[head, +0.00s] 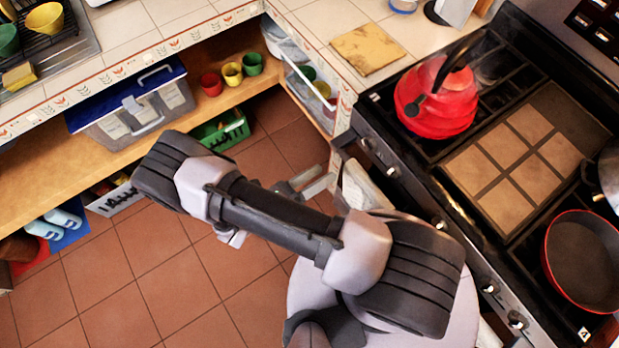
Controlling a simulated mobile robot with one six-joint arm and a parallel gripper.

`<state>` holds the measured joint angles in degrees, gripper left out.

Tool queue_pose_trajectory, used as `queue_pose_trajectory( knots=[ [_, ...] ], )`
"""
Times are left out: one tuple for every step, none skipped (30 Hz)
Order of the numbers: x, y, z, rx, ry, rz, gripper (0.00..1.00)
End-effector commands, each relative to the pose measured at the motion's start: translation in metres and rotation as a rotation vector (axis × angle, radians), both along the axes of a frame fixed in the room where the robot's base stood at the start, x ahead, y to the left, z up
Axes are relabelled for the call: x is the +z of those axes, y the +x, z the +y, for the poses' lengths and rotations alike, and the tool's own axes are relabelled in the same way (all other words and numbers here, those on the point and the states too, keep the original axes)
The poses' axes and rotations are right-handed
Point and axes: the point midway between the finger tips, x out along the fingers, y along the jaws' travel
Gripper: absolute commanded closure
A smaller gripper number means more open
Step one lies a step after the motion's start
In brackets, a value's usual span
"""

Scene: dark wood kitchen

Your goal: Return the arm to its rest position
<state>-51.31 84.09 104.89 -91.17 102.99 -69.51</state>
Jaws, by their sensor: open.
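My arm crosses the middle of the head view, folded over the tiled floor in front of the stove. My gripper (312,184) shows only in part, as pale grey pieces beyond the dark arm link, which hides the rest of it. It is open, and I see nothing held in it. It is over the floor, apart from the shelf and the stove front.
The stove (373,125) on the right bears a red kettle (437,100) and a red-rimmed pan (583,262). A low wooden shelf (190,118) at upper left holds cups and a storage box (135,108). The tiled floor (160,290) at lower left is clear.

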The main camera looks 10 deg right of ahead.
Motion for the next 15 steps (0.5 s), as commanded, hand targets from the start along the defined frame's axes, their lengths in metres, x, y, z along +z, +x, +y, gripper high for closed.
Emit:
queue_pose_trajectory(
  knots=[
    [0.000, -0.003, 0.009, 0.003, 0.001, -0.002, 0.36],
    [0.000, -0.004, 0.013, 0.003, 0.000, -0.001, 0.36],
    [0.000, -0.006, 0.018, 0.001, 0.001, -0.002, 0.36],
    [0.000, -0.007, 0.021, 0.001, 0.000, -0.001, 0.36],
    [0.000, -0.008, 0.023, 0.001, 0.000, 0.000, 0.36],
    [0.000, -0.009, 0.025, 0.001, 0.000, 0.001, 0.36],
    [0.000, -0.009, 0.026, 0.000, 0.000, 0.001, 0.36],
    [0.000, -0.010, 0.027, -0.001, -0.001, 0.001, 0.36],
    [0.000, -0.010, 0.027, -0.001, 0.000, 0.000, 0.36],
    [0.000, -0.010, 0.027, -0.001, 0.000, 0.000, 0.36],
    [0.000, -0.010, 0.027, -0.001, 0.000, 0.000, 0.36],
    [0.000, -0.010, 0.027, -0.001, 0.000, 0.000, 0.36],
    [0.000, -0.010, 0.027, -0.001, 0.000, 0.000, 0.36],
    [0.000, -0.010, 0.027, -0.001, 0.000, 0.000, 0.36],
    [0.000, -0.010, 0.027, -0.001, -0.001, 0.000, 0.36]
  ],
)
